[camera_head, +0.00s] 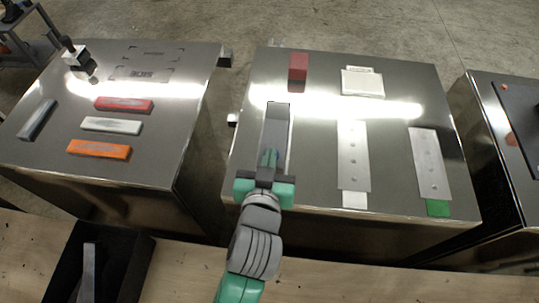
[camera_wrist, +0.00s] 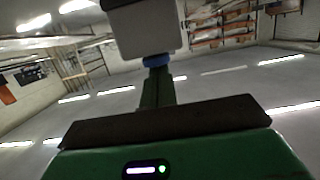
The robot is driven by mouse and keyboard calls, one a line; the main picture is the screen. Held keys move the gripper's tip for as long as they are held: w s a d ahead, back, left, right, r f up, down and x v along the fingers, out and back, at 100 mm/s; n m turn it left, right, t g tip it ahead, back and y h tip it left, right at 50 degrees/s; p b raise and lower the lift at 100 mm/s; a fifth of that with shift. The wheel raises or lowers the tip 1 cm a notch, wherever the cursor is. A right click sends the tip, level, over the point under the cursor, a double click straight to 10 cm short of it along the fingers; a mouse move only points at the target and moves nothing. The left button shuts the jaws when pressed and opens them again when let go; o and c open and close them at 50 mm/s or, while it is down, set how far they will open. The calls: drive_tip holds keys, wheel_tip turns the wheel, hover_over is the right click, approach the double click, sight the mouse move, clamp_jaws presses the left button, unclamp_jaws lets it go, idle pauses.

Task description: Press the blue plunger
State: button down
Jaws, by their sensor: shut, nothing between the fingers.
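The blue plunger (camera_wrist: 156,61) shows in the wrist view as a small blue piece under the near end of a pale grey block (camera_wrist: 143,29). My gripper (camera_wrist: 156,68) is shut and empty, with its fingertips right at the blue piece. I cannot tell whether they touch it. In the head view my gripper (camera_head: 268,155) is over the near left part of the middle trailer (camera_head: 315,107), at a long grey plate (camera_head: 277,120). The plunger is not visible in the head view; my gripper covers that spot.
Two more plates lie to the right, one with a white end piece (camera_head: 354,199), one with a green end piece (camera_head: 437,208). A red block (camera_head: 298,66) and white panel (camera_head: 362,82) sit behind. The left trailer (camera_head: 150,165) holds coloured bars. A black box (camera_head: 128,272) is nearby.

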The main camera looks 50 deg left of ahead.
drive_tip(key=shift+f, duration=0.1)
wheel_tip(320, 180, up, 5)
drive_tip(key=p, duration=0.4)
drive_tip(key=shift+p, duration=0.35)
drive_tip(key=b+v, duration=0.2)
drive_tip(key=v, duration=0.7)
drive_tip(key=shift+s+d+f, duration=0.3)
drive_tip(key=shift+s, duration=0.05)
